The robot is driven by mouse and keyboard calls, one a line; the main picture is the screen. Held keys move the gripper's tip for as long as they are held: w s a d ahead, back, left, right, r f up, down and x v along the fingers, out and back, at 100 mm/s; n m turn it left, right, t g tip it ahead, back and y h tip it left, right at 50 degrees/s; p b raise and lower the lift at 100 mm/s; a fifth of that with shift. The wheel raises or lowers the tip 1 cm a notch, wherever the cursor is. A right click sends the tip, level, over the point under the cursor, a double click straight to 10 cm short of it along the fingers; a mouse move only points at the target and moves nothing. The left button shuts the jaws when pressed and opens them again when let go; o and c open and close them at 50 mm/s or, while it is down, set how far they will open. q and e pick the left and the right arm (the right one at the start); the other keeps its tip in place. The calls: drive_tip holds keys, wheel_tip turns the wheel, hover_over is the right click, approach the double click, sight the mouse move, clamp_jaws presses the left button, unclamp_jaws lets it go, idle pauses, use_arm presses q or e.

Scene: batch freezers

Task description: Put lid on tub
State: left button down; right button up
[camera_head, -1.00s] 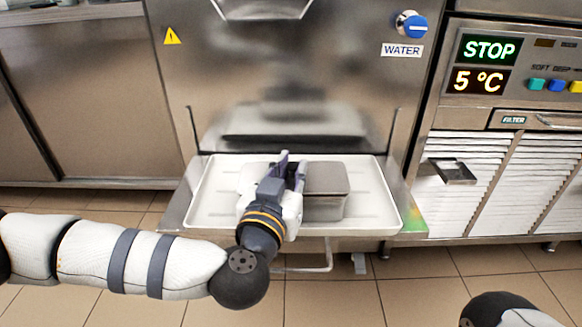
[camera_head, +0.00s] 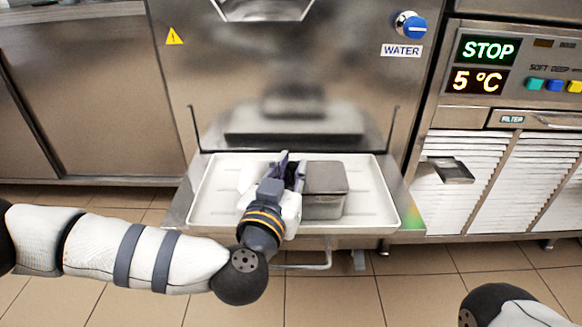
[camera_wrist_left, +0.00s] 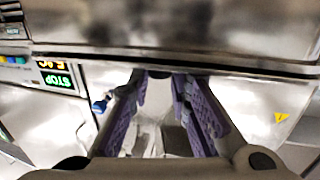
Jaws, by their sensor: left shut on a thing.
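A grey metal tub (camera_head: 323,208) stands upright on the white tray in the head view. A flat grey lid (camera_head: 327,177) lies over its top and looks about level; I cannot tell whether it is fully seated. My left gripper (camera_head: 286,168) is at the left side of the lid and tub, shut on what looks like the lid's left edge. The grip itself is hidden by the hand. In the left wrist view, the purple fingers (camera_wrist_left: 168,115) show, but neither tub nor lid can be made out clearly.
The white tray (camera_head: 372,205) has bare room right of the tub. It rests on a steel shelf below the freezer front (camera_head: 300,70), with upright rods at both sides. A control panel (camera_head: 510,65) is at the right.

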use_arm(q)
drive_tip(key=shift+p, duration=0.65)
idle(0.6)
drive_tip(key=shift+f, duration=0.2)
idle(0.8)
drive_tip(key=c, duration=1.3)
unclamp_jaws()
drive_tip(key=o, duration=0.5)
drive_tip(key=shift+o, duration=0.2)
